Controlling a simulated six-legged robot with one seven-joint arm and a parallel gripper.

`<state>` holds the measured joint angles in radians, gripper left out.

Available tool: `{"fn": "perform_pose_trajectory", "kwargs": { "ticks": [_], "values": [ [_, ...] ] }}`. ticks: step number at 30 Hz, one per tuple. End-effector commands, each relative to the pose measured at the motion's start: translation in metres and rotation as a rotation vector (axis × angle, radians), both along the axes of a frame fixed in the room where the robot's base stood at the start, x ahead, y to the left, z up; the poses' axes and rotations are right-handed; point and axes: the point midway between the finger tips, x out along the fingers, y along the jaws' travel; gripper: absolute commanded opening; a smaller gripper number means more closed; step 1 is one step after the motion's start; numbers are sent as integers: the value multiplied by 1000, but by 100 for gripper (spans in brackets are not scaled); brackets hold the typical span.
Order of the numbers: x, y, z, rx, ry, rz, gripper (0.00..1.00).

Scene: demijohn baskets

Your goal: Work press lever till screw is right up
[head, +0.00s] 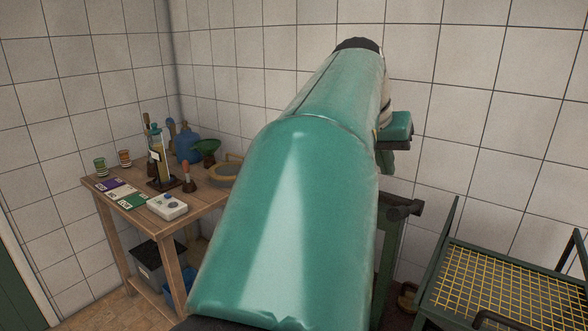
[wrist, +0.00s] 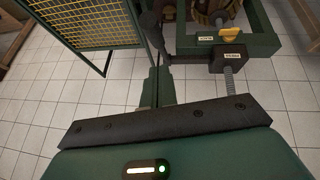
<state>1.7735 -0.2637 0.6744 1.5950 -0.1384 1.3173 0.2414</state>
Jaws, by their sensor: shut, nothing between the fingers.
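The press shows in part in the wrist view as a green frame (wrist: 268,48) at the upper right. A grey threaded screw (wrist: 229,80) runs through a dark labelled block (wrist: 229,60) on it, with a yellow piece (wrist: 230,36) beside the block. In the head view my large teal arm hides most of the press; a green post (head: 388,255) and a dark cylindrical part (head: 404,208) show. I cannot tell which part is the lever. My gripper (wrist: 158,88) is shut and empty, apart from the screw. In the head view it points down (head: 386,160).
A wooden table (head: 205,200) with bottles, cups, cards and a white device (head: 167,206) stands left. A tiled wall (head: 480,60) closes the back.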

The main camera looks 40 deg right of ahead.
Motion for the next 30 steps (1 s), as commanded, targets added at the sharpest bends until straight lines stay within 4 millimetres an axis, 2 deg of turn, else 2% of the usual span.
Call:
{"fn": "perform_pose_trajectory", "kwargs": {
  "ticks": [13,18,23,30],
  "values": [
    [-6,-42,-74,2,0,0,0],
    [-11,-37,-99,1,2,1,0],
    [-13,-35,-111,1,1,4,0],
    [-13,-35,-113,1,-1,5,0]
  ]
}}
